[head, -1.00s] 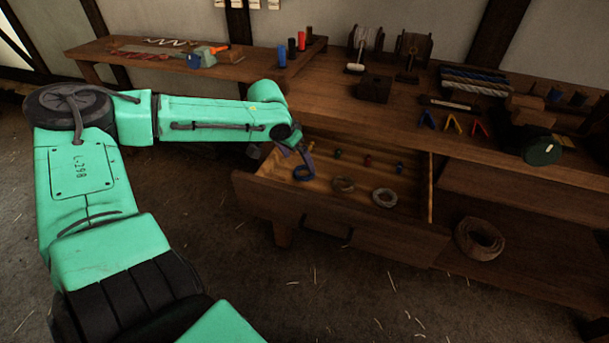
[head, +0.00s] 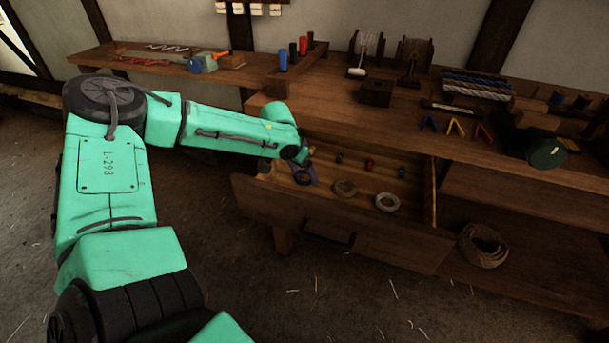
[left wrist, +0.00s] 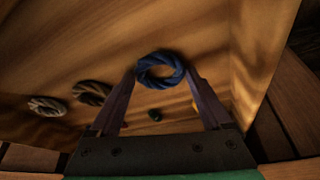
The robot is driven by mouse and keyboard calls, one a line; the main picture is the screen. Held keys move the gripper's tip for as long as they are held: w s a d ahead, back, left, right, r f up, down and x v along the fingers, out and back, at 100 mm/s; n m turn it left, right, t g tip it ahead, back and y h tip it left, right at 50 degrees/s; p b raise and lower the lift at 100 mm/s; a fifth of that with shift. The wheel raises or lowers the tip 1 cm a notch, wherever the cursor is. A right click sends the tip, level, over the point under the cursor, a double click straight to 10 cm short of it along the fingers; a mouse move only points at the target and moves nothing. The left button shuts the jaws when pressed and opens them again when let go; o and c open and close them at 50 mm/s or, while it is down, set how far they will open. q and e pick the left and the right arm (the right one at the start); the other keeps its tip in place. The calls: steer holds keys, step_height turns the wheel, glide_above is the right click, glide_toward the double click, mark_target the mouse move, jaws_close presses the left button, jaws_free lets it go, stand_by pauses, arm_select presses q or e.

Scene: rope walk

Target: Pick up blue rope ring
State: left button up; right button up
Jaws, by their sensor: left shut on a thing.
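The blue rope ring (head: 301,183) is at the left end of the open drawer (head: 340,213). In the left wrist view the ring (left wrist: 160,83) sits between the two purple fingertips, which touch its sides. My left gripper (head: 309,166) reaches down into the drawer and is shut on the ring (left wrist: 160,55). I cannot tell whether the ring still rests on the drawer floor. My right gripper is not in view.
A brown rope ring (head: 343,188) and a pale rope ring (head: 387,201) lie to the right in the drawer, with small coloured pieces behind. The bench top (head: 380,118) overhangs the drawer's back. A rope coil (head: 482,245) lies on the lower shelf.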

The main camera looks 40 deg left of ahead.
arm_select(q)
steer(key=shift+r, duration=0.55)
step_height(320, 180, up, 19)
steer(key=p, duration=0.4)
steer(key=shift+r+p, duration=0.1)
steer(key=shift+p, duration=0.65)
